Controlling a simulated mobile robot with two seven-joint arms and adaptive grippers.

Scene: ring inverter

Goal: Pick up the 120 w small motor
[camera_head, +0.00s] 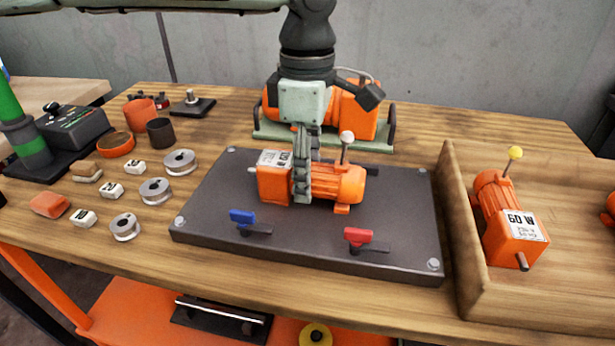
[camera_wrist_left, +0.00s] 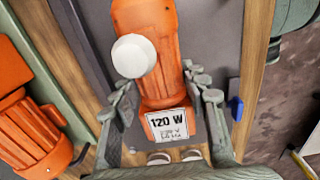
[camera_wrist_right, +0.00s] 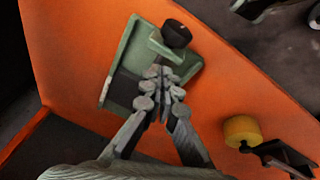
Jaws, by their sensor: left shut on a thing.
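The 120 W small motor (camera_head: 335,182) is orange, with a white-knobbed stem and a label that reads 120 W in the left wrist view (camera_wrist_left: 155,85). It lies on its side on the dark plate (camera_head: 210,215). My left gripper (camera_head: 304,185) reaches down from above and is shut across the motor's middle, with a finger on each side, hiding part of it. The motor appears to be still at the plate's surface. My right gripper (camera_wrist_right: 160,78) is shut and looks empty, over the orange lower shelf; it is outside the head view.
A blue clamp (camera_head: 243,217) and a red clamp (camera_head: 358,237) sit on the plate's front. A 60 W motor (camera_head: 508,225) lies in the wooden tray (camera_head: 462,235) at right. A larger orange motor (camera_head: 355,108) stands behind. Several pulleys (camera_head: 155,190) and cups are at left.

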